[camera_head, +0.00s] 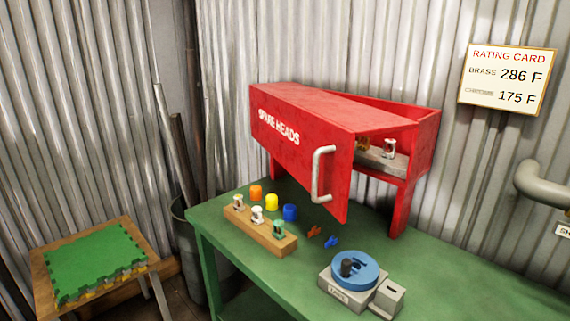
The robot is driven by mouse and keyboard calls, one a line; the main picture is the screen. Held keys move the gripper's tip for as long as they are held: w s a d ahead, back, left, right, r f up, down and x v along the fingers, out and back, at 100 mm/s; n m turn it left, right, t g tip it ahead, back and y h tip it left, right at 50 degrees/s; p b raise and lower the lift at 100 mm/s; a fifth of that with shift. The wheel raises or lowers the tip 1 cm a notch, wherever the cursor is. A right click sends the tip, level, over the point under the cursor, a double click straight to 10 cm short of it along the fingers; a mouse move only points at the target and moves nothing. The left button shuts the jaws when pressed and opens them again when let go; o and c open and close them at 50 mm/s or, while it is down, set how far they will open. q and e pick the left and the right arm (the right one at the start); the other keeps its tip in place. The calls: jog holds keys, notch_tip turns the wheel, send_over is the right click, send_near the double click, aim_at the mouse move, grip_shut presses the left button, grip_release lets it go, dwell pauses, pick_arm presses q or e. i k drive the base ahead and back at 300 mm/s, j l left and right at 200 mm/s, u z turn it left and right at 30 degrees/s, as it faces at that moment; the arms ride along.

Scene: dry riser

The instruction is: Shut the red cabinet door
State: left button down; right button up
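The red cabinet (408,200) stands on short legs on the green bench, against the corrugated wall. Its red door (290,138), lettered "SPARE HEADS", stands open. The door's left end is near the cabinet, and its right end juts out toward me over the bench. A pale bar handle (320,175) is upright near the door's right end. The door hides the rest of the inside. Neither of my grippers is in view.
On the green bench (450,268), a wooden block (262,236) with small heads, coloured caps (272,201) and small clips lie before the door. A blue-topped device (352,272) stands nearer. A stool with a green mat (92,258) is at left; a grey pipe (540,188) at right.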

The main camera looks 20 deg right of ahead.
aim_at(312, 133)
jog(key=i+j+z, duration=0.1)
jog(key=z, duration=0.25)
jog(key=j+z, duration=0.25)
jog(key=z, duration=0.15)
